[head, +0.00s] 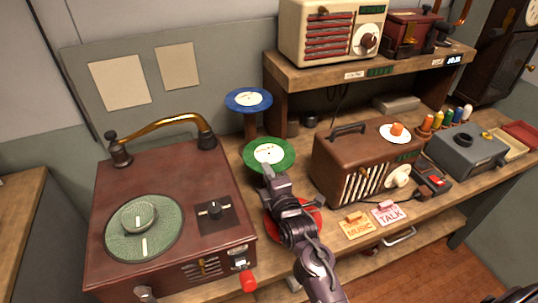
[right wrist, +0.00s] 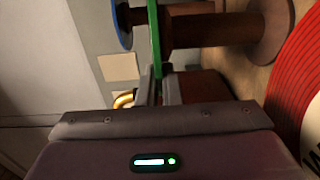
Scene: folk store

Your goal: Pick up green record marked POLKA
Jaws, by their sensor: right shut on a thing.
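The green record (head: 284,152) with a white label lies level at the middle of the bench in the head view. The label's writing is too small to read. In the right wrist view the green record (right wrist: 154,38) shows edge-on as a thin green strip. My right gripper (head: 267,171) is at its near rim, with its fingers (right wrist: 154,88) shut on that rim. A brown wooden stand (right wrist: 195,28) is just beneath the record; I cannot tell whether they touch. My left gripper is not in view.
A blue record (head: 249,99) sits on a stand behind. A red record (head: 309,217) lies lower, partly hidden by my right arm. A brown record machine (head: 170,190) stands left and a brown radio (head: 360,165) right. MUSIC (head: 357,226) and TALK (head: 389,214) cards lie in front.

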